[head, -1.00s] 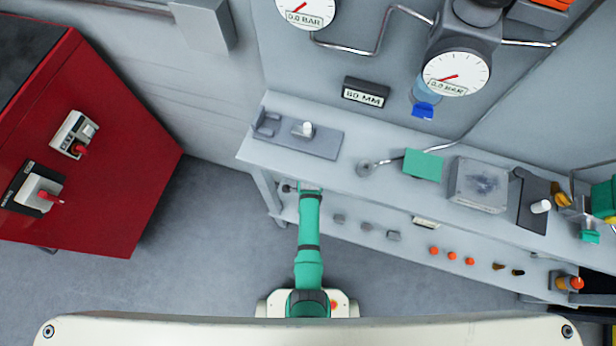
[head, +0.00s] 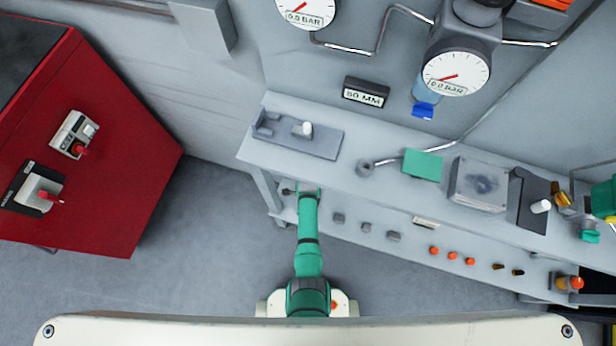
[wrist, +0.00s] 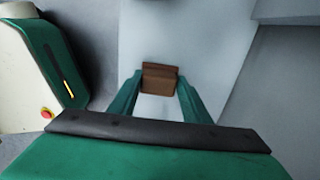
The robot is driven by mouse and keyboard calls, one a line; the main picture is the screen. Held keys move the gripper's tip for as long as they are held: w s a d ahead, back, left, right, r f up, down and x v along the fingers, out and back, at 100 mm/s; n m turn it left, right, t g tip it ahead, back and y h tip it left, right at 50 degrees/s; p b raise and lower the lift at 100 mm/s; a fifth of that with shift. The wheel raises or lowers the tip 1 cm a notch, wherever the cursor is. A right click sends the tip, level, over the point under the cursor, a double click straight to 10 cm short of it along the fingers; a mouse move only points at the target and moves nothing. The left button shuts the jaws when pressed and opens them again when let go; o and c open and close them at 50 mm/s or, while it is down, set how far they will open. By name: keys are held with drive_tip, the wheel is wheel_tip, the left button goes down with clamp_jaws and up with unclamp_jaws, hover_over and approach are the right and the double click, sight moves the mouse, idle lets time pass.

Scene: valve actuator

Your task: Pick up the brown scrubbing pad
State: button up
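The brown scrubbing pad (wrist: 160,78) shows in the wrist view as a small block over a pale surface. It lies between the tips of my gripper (wrist: 160,82), with a green finger close on each side. Narrow gaps seem to show beside it, so the fingers look spread around it; contact is hard to tell. In the head view my gripper (head: 308,190) is at the front edge of the bench, near its left end, over the lower shelf. I cannot make out the pad in the head view.
Small knobs (head: 366,228) and orange buttons (head: 452,256) lie along the lower shelf. A red cabinet (head: 110,180) stands left, with open floor between.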

drive_tip(key=shift+c, duration=1.3)
drive_tip(key=shift+r, duration=0.35)
wheel_tip(320, 180, up, 2)
drive_tip(key=s+d+r, duration=0.2)
drive_tip(key=s+r, duration=0.8)
drive_tip(key=s, duration=0.4)
drive_tip(key=shift+d+r, duration=0.15)
drive_tip(key=shift+d, duration=0.05)
drive_tip(key=shift+o, duration=0.6)
drive_tip(key=shift+w, duration=0.15)
